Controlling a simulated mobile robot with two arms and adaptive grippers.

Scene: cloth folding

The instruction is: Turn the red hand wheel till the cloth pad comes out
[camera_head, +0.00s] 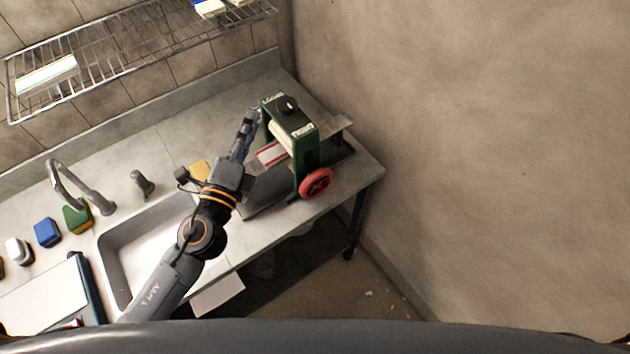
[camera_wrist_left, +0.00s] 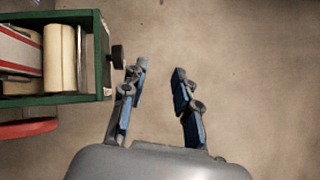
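The red hand wheel (camera_head: 317,182) is on the near side of a green roller press (camera_head: 305,160) at the counter's right end. It also shows in part at the left edge of the left wrist view (camera_wrist_left: 28,128). A red-and-white cloth pad (camera_head: 271,154) lies flat at the press's left side, partly hidden by the frame; its striped face shows in the wrist view (camera_wrist_left: 18,48), beside pale rollers (camera_wrist_left: 60,57). My left gripper (camera_head: 250,118) is beside the press's upper left, away from the wheel. Its fingers (camera_wrist_left: 159,72) are apart with nothing between them. My right gripper is not in view.
A black knob (camera_head: 287,104) tops the press. A sink (camera_head: 150,240) with a faucet (camera_head: 80,187) lies left, with several sponges around it. A yellow sponge (camera_head: 200,170) is near my left wrist. A wire rack (camera_head: 130,45) hangs above; a bare wall is right.

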